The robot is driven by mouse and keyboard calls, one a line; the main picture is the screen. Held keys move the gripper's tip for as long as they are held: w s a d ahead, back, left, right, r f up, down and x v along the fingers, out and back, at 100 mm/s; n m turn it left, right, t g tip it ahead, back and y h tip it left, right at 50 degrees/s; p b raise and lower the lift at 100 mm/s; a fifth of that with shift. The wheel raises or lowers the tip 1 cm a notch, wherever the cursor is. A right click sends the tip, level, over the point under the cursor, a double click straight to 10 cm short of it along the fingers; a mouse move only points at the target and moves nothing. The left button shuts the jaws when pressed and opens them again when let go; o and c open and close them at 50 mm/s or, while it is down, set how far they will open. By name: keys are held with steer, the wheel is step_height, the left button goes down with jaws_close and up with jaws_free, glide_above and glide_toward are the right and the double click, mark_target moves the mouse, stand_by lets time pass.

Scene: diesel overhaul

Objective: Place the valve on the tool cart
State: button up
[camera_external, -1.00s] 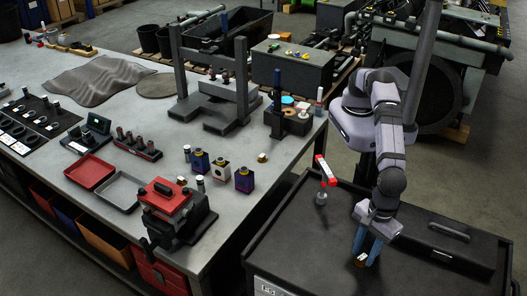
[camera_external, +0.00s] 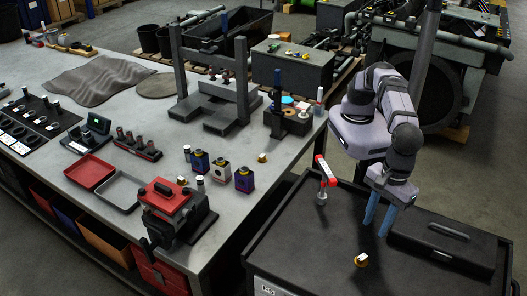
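A small brass-coloured valve with a pale face (camera_external: 361,260) lies on the black top of the tool cart (camera_external: 318,248), near its front edge. My gripper (camera_external: 375,229) is above the cart, behind and slightly right of the valve in the picture. Its two blue fingers are apart with nothing between them, and they are clear of the valve. A similar small brass piece (camera_external: 262,158) stands on the grey workbench.
A black case (camera_external: 442,243) with a handle lies on the cart's right side. An upright tool with a red and white head (camera_external: 325,172) stands at the cart's back left. The grey workbench (camera_external: 240,205) holds small boxes and a red vise (camera_external: 168,200). The cart's front left is clear.

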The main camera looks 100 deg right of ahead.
steer(key=w+d+f+m, duration=0.1)
steer(key=w+d+m, duration=0.45)
steer(key=d, duration=0.35)
steer(key=w+d+m, duration=0.5)
steer(key=d+m, duration=0.2)
steer(key=d, duration=0.2)
steer(key=w+d+f+m, duration=0.1)
steer(key=w+d+m, duration=0.45)
steer(key=d, duration=0.35)
steer(key=s+d+f+m, duration=0.1)
steer(key=s+d+m, duration=0.1)
steer(key=d+m, duration=0.4)
steer(key=s+d+f+m, duration=0.2)
steer(key=d+m, duration=0.3)
steer(key=d, duration=0.4)
steer(key=s+d+f+m+g, duration=0.1)
steer(key=s+d+f+m, duration=0.3)
steer(key=s+d+m, duration=0.6)
steer(key=shift+s+d+m+h, duration=0.15)
steer(key=shift+d+m+h, duration=0.2)
steer(key=shift+m, duration=0.35)
